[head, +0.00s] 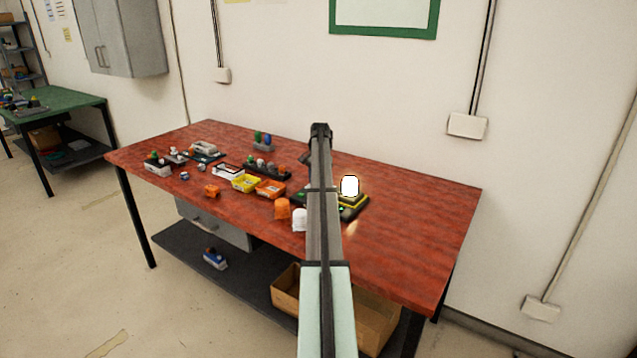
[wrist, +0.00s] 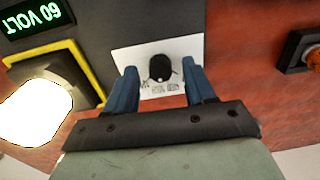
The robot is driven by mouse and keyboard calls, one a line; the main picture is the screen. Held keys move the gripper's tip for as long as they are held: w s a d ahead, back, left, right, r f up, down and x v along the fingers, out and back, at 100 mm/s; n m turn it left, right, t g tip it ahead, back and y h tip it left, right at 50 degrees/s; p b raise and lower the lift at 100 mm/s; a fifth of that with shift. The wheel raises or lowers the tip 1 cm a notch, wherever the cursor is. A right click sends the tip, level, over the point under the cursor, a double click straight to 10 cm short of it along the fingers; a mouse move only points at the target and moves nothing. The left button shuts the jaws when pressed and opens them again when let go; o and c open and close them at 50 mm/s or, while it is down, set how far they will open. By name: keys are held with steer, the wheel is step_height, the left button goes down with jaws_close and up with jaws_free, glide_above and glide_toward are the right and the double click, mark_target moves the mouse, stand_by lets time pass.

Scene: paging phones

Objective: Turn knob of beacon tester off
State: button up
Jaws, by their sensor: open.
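The beacon tester (head: 351,205) stands on the red table, partly hidden behind my arm in the head view. Its beacon lamp glows bright white (head: 349,186) on a yellow-edged base. In the wrist view the lamp (wrist: 38,112) is at the left, below a green "60 VOLT" display (wrist: 35,18). The black knob (wrist: 159,68) sits on a white label plate (wrist: 186,48) and has a small light mark. My gripper (wrist: 163,78) is open, with one blue finger on each side of the knob. I cannot tell whether either finger touches it.
An orange-and-black part (wrist: 300,46) lies at the right in the wrist view. Left of my arm on the red table (head: 430,220) are a yellow bin (head: 245,183), an orange bin (head: 270,188) and several small parts. The table's right side is clear.

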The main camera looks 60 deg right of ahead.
steer(key=shift+f, duration=0.45)
jaws_close()
stand_by(0.3)
